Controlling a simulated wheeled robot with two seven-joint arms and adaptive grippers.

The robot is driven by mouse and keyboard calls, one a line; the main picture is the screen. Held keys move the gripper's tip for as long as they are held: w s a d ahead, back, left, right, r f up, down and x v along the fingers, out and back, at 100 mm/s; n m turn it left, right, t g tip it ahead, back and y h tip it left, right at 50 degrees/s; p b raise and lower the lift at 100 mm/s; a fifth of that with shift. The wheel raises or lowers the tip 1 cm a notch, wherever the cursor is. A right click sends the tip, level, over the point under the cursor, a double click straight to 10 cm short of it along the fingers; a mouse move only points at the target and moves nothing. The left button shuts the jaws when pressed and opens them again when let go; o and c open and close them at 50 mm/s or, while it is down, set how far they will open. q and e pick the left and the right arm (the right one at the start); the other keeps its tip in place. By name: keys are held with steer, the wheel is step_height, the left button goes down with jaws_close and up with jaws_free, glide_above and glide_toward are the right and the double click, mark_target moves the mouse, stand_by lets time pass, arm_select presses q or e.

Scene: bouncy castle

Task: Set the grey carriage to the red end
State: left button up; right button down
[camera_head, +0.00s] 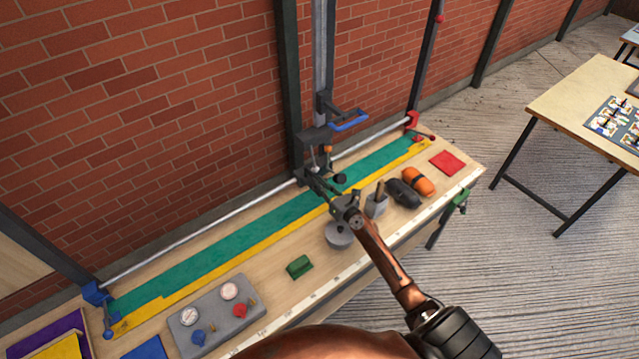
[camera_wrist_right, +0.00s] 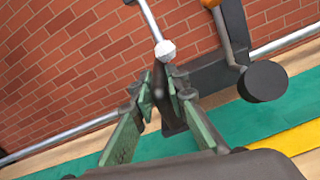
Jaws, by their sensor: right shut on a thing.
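The grey carriage (camera_head: 316,138) sits on a long metal rail (camera_head: 215,225) along the brick wall, right of the rail's middle. The red end (camera_head: 411,120) is at the upper right of the rail; the blue end (camera_head: 95,293) is at the lower left. My right gripper (camera_head: 313,179) reaches the carriage's lower front. In the wrist view its fingers (camera_wrist_right: 164,92) close on a dark grey part of the carriage. My left gripper is out of view.
Green and yellow strips (camera_head: 240,240) run along the bench below the rail. Near my right arm lie a grey cup (camera_head: 376,205), dark and orange rolls (camera_head: 418,181), a round grey object (camera_head: 339,236) and a green block (camera_head: 299,267). A red square (camera_head: 447,162) lies at the right.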

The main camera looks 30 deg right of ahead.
stand_by(0.3)
steer(key=shift+d, duration=0.15)
steer(key=d+b, duration=0.2)
steer(key=d, duration=0.3)
steer(key=shift+w+f, duration=0.1)
steer(key=shift+w, duration=0.05)
steer(key=c, duration=2.3)
jaws_free()
steer(key=shift+a, duration=0.2)
steer(key=shift+o, duration=0.9)
steer(key=shift+a, duration=0.15)
steer(key=shift+o, duration=0.9)
